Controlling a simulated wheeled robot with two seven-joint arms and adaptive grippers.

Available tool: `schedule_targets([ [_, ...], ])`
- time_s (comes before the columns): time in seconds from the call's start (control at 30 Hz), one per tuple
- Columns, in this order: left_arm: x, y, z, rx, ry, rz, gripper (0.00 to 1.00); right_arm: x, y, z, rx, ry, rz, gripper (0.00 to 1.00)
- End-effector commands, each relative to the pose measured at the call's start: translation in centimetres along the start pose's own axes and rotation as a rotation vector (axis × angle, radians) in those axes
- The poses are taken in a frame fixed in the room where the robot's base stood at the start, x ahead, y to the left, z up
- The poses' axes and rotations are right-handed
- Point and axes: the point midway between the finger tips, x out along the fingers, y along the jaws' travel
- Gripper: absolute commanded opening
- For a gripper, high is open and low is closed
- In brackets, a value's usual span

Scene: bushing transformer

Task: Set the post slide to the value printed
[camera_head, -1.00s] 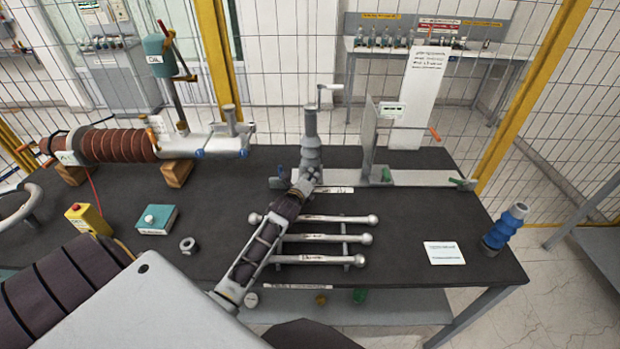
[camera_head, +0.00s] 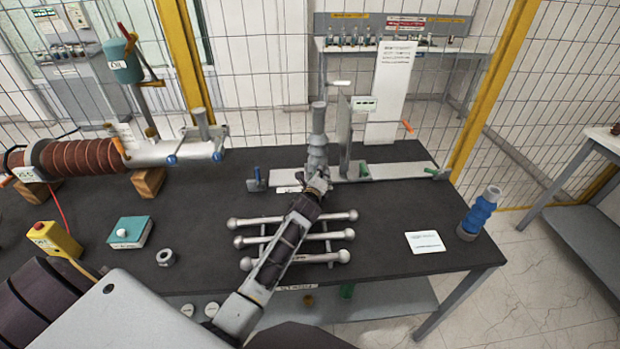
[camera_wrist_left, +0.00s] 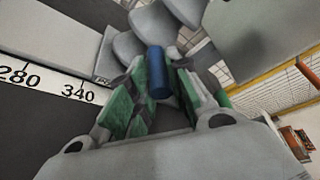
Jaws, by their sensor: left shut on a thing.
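The grey ribbed post (camera_head: 318,145) stands upright on the pale rail (camera_head: 400,172) at the back of the dark table, left of a flat upright plate (camera_head: 345,135). My left gripper (camera_head: 320,184) is at the foot of the post. In the left wrist view its green-padded fingers (camera_wrist_left: 158,85) are shut on a small blue cylindrical handle (camera_wrist_left: 157,72), with the post's grey ribs just beyond. A white scale strip (camera_wrist_left: 45,80) shows 280 and 340 to the left of the fingers. The pointer and exact reading cannot be made out. My right gripper is not in view.
Several grey rods (camera_head: 330,238) lie on a rack under my left arm. A white card (camera_head: 425,242) and a blue ribbed part (camera_head: 477,215) are at the right. A tall white text panel (camera_head: 390,85) stands behind; its print is unreadable. A teal box (camera_head: 130,231) sits left.

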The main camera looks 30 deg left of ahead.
Motion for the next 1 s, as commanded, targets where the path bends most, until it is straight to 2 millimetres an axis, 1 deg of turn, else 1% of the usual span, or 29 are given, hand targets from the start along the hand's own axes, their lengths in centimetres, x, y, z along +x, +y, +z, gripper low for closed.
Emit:
schedule_targets([
  [0.07,0.1,-0.14,-0.4,0.0,0.002,0.001,0.0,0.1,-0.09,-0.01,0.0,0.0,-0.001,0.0],
  [0.33,0.09,-0.15,-0.38,0.001,0.002,0.002,0.0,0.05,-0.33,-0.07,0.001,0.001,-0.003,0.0],
  [0.37,0.09,-0.15,-0.38,0.001,0.001,0.002,0.2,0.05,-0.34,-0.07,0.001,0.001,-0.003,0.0],
  [0.5,0.09,-0.14,-0.34,0.001,0.001,0.002,0.39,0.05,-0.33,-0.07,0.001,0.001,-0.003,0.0],
  [0.53,0.09,-0.15,-0.33,0.001,0.001,0.002,0.41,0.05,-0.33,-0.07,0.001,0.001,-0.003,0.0],
  [0.77,0.1,-0.17,-0.28,0.001,0.0,0.001,0.41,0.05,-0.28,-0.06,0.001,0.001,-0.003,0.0],
  [0.87,0.07,-0.18,-0.27,0.001,0.0,0.001,0.41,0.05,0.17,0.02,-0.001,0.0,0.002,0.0],
  [1.0,-0.2,-0.13,-0.29,0.001,0.0,0.001,0.41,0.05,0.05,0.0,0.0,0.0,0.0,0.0],
])
